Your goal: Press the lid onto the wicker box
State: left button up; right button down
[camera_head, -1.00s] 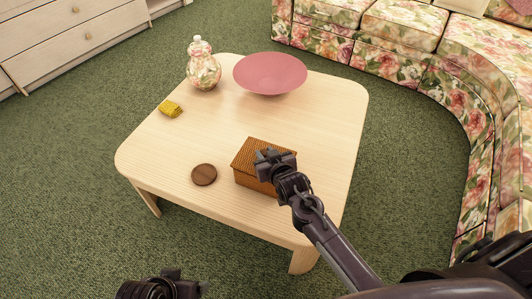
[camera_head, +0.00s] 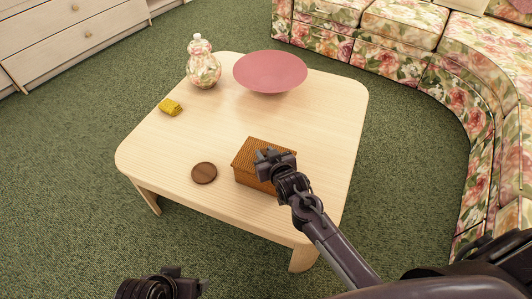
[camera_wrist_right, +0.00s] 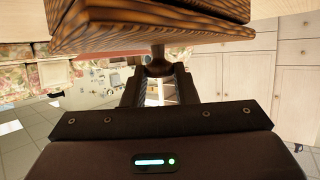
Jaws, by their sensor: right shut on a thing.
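The wicker box (camera_head: 253,180) stands on the table, toward its front right, with its woven orange-brown lid (camera_head: 250,150) on top. The lid lines up closely with the box; I cannot tell whether it is fully seated. My right gripper (camera_head: 268,157) is over the lid and hides part of it. In the right wrist view the gripper (camera_wrist_right: 157,88) is shut on the knob of the lid (camera_wrist_right: 110,42), and the box is behind the lid at the upper edge. My left gripper (camera_head: 180,286) is at the bottom edge, away from the table, its jaws unclear.
On the pale table (camera_head: 150,145) are a round brown disc (camera_head: 204,173) just left of the box, a yellow folded item (camera_head: 170,107), a patterned glass jar (camera_head: 203,70) and a wide pink bowl (camera_head: 270,72). A floral sofa (camera_head: 440,60) curves around the right.

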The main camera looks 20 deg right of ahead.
jog(key=shift+f, duration=0.1)
dwell(0.6)
jog(key=c, duration=0.6)
grip_release()
dwell(0.5)
